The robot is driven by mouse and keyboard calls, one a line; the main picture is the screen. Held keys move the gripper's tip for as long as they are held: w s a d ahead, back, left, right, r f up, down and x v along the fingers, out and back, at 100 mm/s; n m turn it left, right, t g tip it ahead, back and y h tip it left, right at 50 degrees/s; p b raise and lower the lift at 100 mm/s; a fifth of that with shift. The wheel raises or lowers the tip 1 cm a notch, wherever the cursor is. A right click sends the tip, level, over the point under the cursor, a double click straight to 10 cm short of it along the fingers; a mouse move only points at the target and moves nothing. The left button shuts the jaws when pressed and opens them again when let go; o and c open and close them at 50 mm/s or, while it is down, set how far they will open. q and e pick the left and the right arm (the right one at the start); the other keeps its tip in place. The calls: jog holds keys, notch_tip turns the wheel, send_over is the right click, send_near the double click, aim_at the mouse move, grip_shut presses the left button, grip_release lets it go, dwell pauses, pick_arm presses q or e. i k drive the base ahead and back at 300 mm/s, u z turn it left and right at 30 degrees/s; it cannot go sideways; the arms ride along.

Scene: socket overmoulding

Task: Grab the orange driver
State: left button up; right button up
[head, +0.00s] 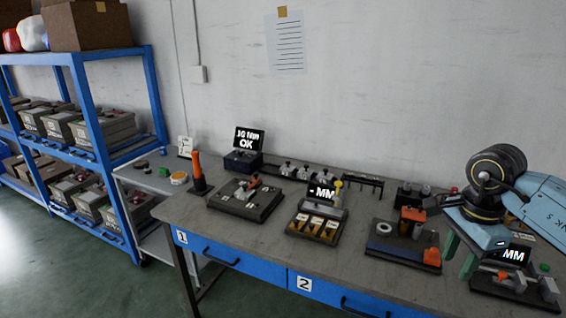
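The orange driver (197,166) stands upright at the left end of the workbench, its orange handle up and its lower end in a dark stand (200,189). My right gripper (460,256) is at the far right of the head view, pointing down over the bench, far from the driver. Its two green fingers are apart and I see nothing between them. My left gripper is not in view.
The workbench (190,213) holds a dark fixture (246,198), a display box (243,160), a tray with yellow-marked slots (314,225) and an orange-topped station (404,241). A blue shelf (150,92) with boxes stands left. Bare bench lies along the front edge.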

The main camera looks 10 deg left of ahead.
aim_at(197, 172)
jog(key=u, duration=0.15)
jog(key=i, duration=1.65)
jog(key=u, duration=1.5)
jog(key=i, duration=0.75)
jog(key=u, duration=0.65)
